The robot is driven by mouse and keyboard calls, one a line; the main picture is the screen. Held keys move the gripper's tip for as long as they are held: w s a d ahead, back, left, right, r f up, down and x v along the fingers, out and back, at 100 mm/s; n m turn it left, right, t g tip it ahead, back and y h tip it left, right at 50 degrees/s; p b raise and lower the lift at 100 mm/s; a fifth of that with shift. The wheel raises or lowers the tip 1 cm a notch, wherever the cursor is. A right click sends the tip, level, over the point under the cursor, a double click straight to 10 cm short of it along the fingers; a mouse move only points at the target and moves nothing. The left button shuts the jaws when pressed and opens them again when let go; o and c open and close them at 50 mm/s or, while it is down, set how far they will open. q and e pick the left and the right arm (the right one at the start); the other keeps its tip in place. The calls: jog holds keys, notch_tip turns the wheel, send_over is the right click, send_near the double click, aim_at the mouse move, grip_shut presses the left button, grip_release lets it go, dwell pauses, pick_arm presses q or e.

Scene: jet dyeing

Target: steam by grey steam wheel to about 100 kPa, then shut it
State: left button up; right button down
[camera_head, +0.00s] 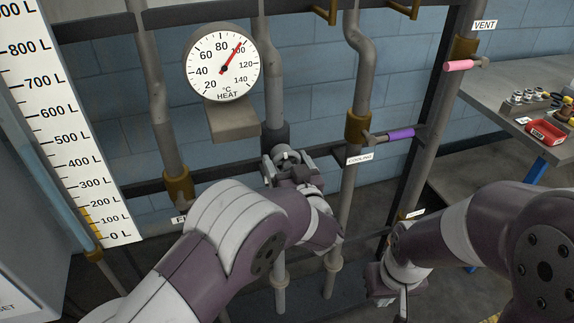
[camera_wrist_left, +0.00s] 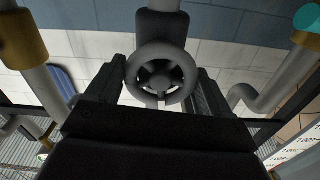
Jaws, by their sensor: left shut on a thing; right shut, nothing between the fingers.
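The grey steam wheel (camera_head: 287,156) is on a vertical pipe below the gauge, partly hidden by my left gripper (camera_head: 290,168). In the left wrist view the round spoked wheel (camera_wrist_left: 160,52) sits between my two dark fingers (camera_wrist_left: 161,84), which are shut on it. The round white gauge (camera_head: 222,62) is marked HEAT in °C, and its red needle points close to the 100 mark. No dial marked in kPa shows. My right gripper (camera_head: 401,298) is shut and empty at the lower right, clear of the valves.
A purple valve handle (camera_head: 400,133) is by the COOLING label (camera_head: 360,157). A pink handle (camera_head: 459,66) is near the VENT label (camera_head: 484,25). A litre scale (camera_head: 68,130) stands at the left.

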pick_arm(q)
jog(key=n+b, duration=0.2)
jog(key=n, duration=0.1)
jog(key=n+b, duration=0.1)
jog(key=shift+f+b, duration=0.25)
jog(key=shift+b, duration=0.05)
jog(key=n+b, duration=1)
jog(key=shift+a+f, duration=0.1)
jog(key=shift+a, duration=0.05)
jog(key=shift+r+n+b, duration=0.2)
jog(key=shift+n+b, duration=1.7)
jog(key=shift+b, duration=0.1)
jog(key=o, duration=0.9)
jog(key=v, duration=1.2)
jog(key=shift+s+p, duration=0.3)
jog(key=shift+s, duration=0.05)
